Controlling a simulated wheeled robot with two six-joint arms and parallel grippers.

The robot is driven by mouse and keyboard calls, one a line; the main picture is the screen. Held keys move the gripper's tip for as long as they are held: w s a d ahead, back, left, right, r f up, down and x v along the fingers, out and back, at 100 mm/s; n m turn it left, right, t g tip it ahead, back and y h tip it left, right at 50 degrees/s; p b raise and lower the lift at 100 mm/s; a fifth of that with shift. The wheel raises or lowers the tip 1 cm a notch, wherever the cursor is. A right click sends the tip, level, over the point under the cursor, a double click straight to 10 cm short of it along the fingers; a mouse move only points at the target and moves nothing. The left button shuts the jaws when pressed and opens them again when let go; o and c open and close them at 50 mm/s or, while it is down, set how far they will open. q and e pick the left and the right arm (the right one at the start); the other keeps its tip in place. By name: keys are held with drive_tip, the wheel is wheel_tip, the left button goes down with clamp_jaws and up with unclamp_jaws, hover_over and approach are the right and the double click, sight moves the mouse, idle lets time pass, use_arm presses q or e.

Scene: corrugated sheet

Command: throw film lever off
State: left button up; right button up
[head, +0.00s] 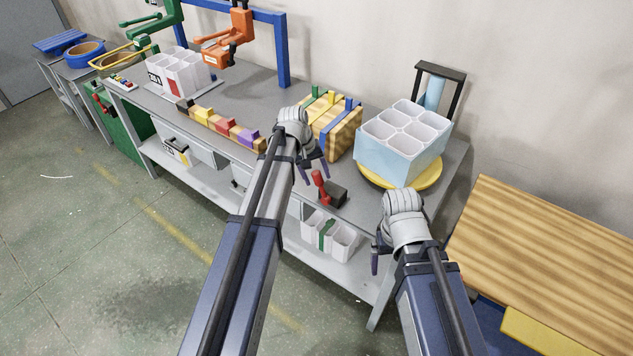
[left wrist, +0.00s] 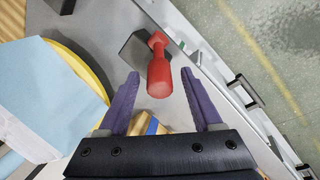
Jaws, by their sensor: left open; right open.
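The film lever is a red handle (head: 319,184) on a dark block (head: 333,193) near the front edge of the grey workbench. The handle stands up, tilted. In the left wrist view the red handle (left wrist: 158,72) points toward the camera, beside its dark base (left wrist: 134,49).
A light-blue wrapped block of white cells (head: 398,154) sits on a yellow turntable (head: 428,178) right of the lever. A wooden crate with coloured straps (head: 337,130) stands behind. A black frame (head: 455,98) rises at the back right. A wooden table (head: 555,235) is at the right.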

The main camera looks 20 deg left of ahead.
use_arm(q)
drive_tip(key=shift+f, duration=0.1)
drive_tip(key=shift+c, duration=0.3)
clamp_jaws()
idle(1.1)
